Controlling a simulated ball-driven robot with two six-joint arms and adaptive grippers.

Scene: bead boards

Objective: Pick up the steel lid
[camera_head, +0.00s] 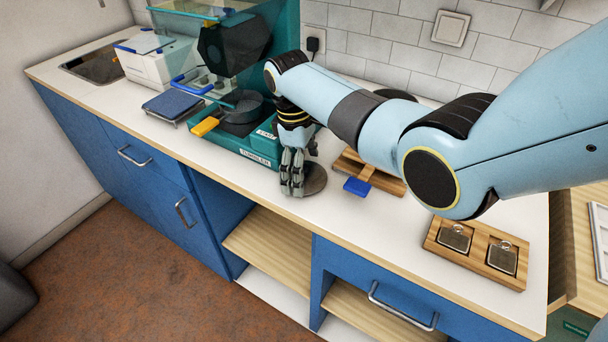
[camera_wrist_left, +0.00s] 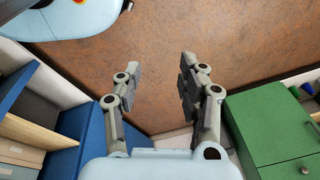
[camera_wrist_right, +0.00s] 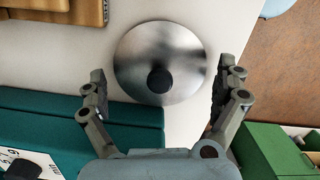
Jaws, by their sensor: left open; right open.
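The steel lid (camera_wrist_right: 160,50) is a round, shiny disc with a black knob (camera_wrist_right: 160,80), lying flat on the white worktop. In the head view the lid (camera_head: 314,181) is partly hidden behind my right gripper (camera_head: 293,190). In the right wrist view my right gripper (camera_wrist_right: 163,92) is open and empty, its fingers to either side of the lid's near part, with the knob between them. I cannot tell whether they touch the lid. My left gripper (camera_wrist_left: 160,85) is open and empty above the brown floor, away from the worktop.
A teal machine (camera_head: 258,150) with a dark pan (camera_head: 240,105) stands left of the lid. A wooden board (camera_head: 352,163) with a blue-handled tool (camera_head: 357,186) lies right of it. A wooden tray (camera_head: 478,255) with two glass-topped pieces sits further right. The worktop front edge is close.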

